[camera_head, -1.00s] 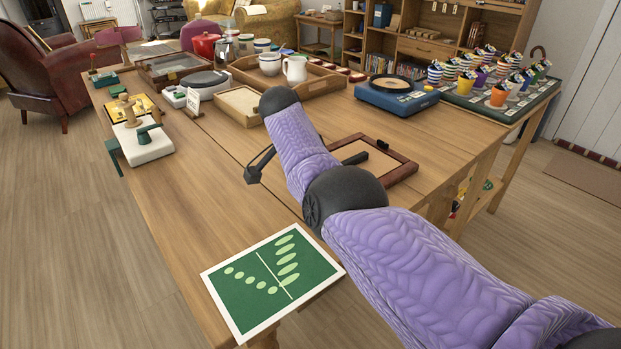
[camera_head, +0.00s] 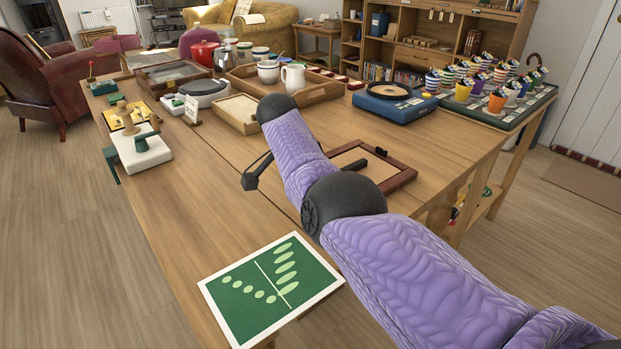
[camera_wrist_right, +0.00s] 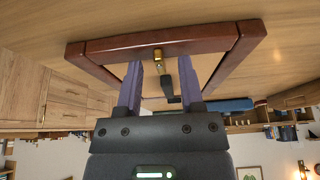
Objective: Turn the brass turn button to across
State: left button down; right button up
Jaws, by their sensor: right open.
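The small brass turn button (camera_wrist_right: 158,57) shows in the right wrist view on the near bar of a dark red-brown wooden frame (camera_wrist_right: 110,46). It looks lengthwise toward the frame's inside, but its exact angle is hard to tell. My right gripper (camera_wrist_right: 160,76) is open, with its two purple fingers apart on either side of the button's line and no visible contact. A black bar (camera_wrist_right: 171,88) shows beyond, between the fingers. In the head view the frame (camera_head: 402,180) lies on the table; my purple right arm hides its near part, the button and the gripper. My left gripper is out of view.
A green card with a white border (camera_head: 270,287) lies at the table's near edge. A blue device (camera_head: 395,108), a wooden tray with a white jug (camera_head: 293,77), and a rack of colourful cups (camera_head: 495,103) stand farther back. The table's left middle (camera_head: 195,200) is clear.

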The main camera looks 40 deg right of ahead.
pick_arm(q)
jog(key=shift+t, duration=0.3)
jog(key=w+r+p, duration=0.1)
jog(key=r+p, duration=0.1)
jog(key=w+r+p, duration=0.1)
jog(key=p, duration=0.1)
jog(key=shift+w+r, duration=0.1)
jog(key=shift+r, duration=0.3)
pick_arm(e)
jog(key=v, duration=1)
